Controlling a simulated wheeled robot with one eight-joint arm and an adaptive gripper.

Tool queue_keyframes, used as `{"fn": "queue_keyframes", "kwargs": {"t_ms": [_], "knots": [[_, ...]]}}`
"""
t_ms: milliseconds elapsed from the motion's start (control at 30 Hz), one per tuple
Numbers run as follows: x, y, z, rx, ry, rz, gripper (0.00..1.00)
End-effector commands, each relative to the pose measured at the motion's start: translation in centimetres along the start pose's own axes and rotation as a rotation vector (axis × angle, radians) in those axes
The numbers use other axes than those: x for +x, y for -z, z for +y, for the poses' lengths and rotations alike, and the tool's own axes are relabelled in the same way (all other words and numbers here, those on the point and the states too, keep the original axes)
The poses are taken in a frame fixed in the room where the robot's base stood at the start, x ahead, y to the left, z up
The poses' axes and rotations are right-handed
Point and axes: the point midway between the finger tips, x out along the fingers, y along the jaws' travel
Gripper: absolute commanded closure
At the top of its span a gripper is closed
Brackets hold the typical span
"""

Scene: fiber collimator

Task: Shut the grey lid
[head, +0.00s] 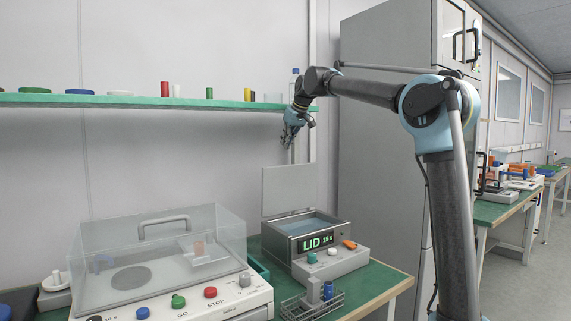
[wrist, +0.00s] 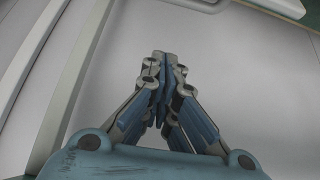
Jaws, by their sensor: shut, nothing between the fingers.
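The grey lid (head: 290,187) stands upright at the back of a small grey bath box (head: 318,240) on the green bench. The box's top is open and its inside (head: 308,224) looks bluish. A display (head: 317,241) on its front shows "LID" in green, with smaller figures beside it. My gripper (head: 288,139) is in the air above and behind the upright lid, just below the shelf's right end, apart from the lid. In the wrist view my gripper (wrist: 163,62) has its fingers together with nothing between them. The lid cannot be made out for sure in the wrist view.
A clear-hooded machine (head: 160,260) with a handle and coloured knobs stands left of the box. A wire rack (head: 312,302) with blue-capped bottles sits in front. A green shelf (head: 140,101) with small items runs along the wall. A tall grey cabinet (head: 385,170) stands behind my arm.

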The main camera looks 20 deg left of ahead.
Motion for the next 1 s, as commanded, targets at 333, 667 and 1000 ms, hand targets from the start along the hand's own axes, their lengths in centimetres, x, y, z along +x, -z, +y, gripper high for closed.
{"fn": "queue_keyframes", "kwargs": {"t_ms": [333, 667, 1000], "knots": [[6.0, 0.0, 0.0, 0.001, 0.0, 0.0, 1.0], [7.8, -1.6, 0.0, 0.001, 0.0, 0.0, 1.0], [7.1, -3.6, 0.0, 0.0, 0.0, 0.0, 1.0]]}}
